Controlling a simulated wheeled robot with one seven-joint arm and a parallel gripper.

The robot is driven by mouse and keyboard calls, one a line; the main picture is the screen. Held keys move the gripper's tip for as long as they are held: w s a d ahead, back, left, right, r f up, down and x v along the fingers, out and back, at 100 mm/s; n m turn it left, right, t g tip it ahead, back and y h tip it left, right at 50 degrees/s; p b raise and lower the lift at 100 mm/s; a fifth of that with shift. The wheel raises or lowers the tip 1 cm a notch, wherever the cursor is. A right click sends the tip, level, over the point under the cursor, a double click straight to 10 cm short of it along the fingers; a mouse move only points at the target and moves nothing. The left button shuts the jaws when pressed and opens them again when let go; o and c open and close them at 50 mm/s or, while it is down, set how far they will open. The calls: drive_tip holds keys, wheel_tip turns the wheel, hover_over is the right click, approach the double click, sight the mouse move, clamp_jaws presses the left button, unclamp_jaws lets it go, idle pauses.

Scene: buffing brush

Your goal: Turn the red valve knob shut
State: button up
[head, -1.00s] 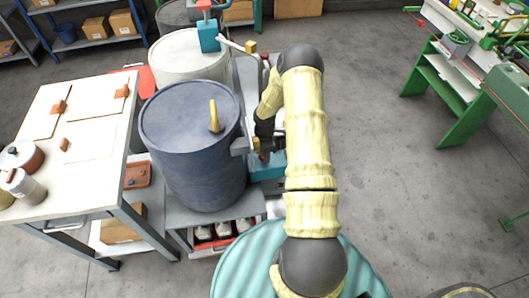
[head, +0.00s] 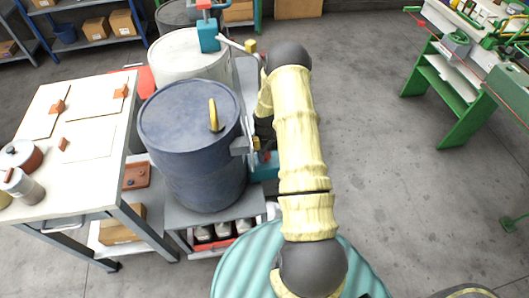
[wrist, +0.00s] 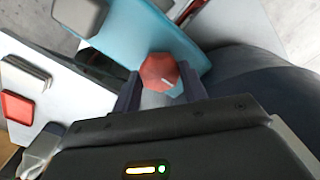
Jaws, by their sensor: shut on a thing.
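The red valve knob (wrist: 158,71) is a small faceted knob with a pale mark on its face, in the middle of the wrist view. It sits in front of a teal body (wrist: 135,28). My gripper (wrist: 160,84) has one dark finger on each side of the knob and is shut on it. In the head view the teal body (head: 264,172) shows low beside the blue drum, partly behind my arm. My gripper is mostly hidden there by my own arm links, and the knob cannot be made out clearly.
A blue drum (head: 190,150) with a yellow handle stands close left of my arm. A white drum (head: 188,57) is behind it. A workbench (head: 75,170) stands at the left and a green bench (head: 445,85) at the far right. The floor right of my arm is clear.

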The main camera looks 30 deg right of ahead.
drive_tip(key=shift+w, duration=0.1)
idle(0.4)
drive_tip(key=o, duration=1)
drive_tip(key=shift+c, duration=0.2)
drive_tip(key=shift+r, duration=0.1)
wheel_tip(320, 180, up, 17)
drive_tip(key=shift+r, duration=0.1)
